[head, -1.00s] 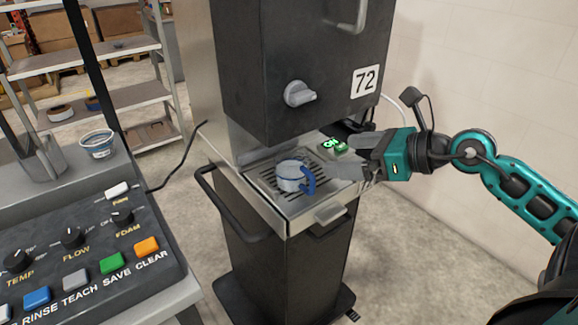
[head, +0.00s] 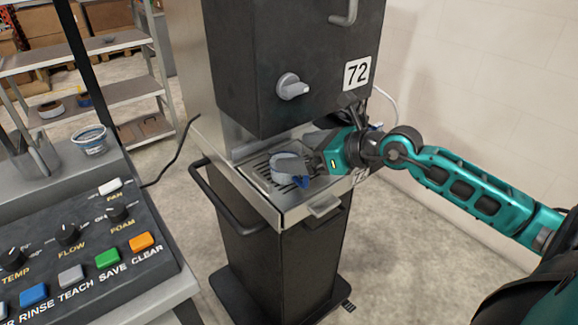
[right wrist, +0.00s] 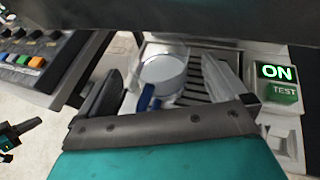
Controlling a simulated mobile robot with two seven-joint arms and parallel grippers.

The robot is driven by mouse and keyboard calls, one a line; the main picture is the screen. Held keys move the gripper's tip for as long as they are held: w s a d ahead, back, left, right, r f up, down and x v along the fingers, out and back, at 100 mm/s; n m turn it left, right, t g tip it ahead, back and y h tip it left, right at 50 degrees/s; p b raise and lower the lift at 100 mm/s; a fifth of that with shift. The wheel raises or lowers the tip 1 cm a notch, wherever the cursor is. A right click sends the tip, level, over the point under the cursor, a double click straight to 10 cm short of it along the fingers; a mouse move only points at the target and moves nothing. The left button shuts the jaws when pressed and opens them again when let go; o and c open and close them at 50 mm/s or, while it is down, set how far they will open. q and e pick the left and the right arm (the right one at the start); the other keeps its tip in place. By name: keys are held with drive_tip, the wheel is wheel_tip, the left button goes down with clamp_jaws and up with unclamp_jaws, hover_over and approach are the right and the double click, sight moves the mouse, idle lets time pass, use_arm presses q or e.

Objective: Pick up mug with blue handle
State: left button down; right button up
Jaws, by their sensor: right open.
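The mug with the blue handle (head: 286,165) stands on the slotted drip tray (head: 258,170) of the dispenser. Its grey-white round body and blue handle (head: 300,183) show, with the handle towards the front right. It also shows in the right wrist view (right wrist: 165,72), with the handle on the near side. My right gripper (head: 309,158) is open at the mug's right side. In the right wrist view its fingers spread to either side of the mug, and I see no grip on it. A small teal and black part at that view's left edge looks like my left arm's end.
The dark dispenser head (head: 290,60) with a knob and label 72 overhangs the tray. A lit ON switch (right wrist: 278,73) sits right of the tray. A button panel (head: 75,240) and a blue-rimmed cup (head: 91,140) are at the left.

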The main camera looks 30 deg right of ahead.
sight(273, 153)
drive_tip(key=shift+x, duration=1.7)
drive_tip(key=shift+s+f, duration=0.1)
drive_tip(key=shift+f, duration=0.05)
drive_tip(key=c, duration=1.2)
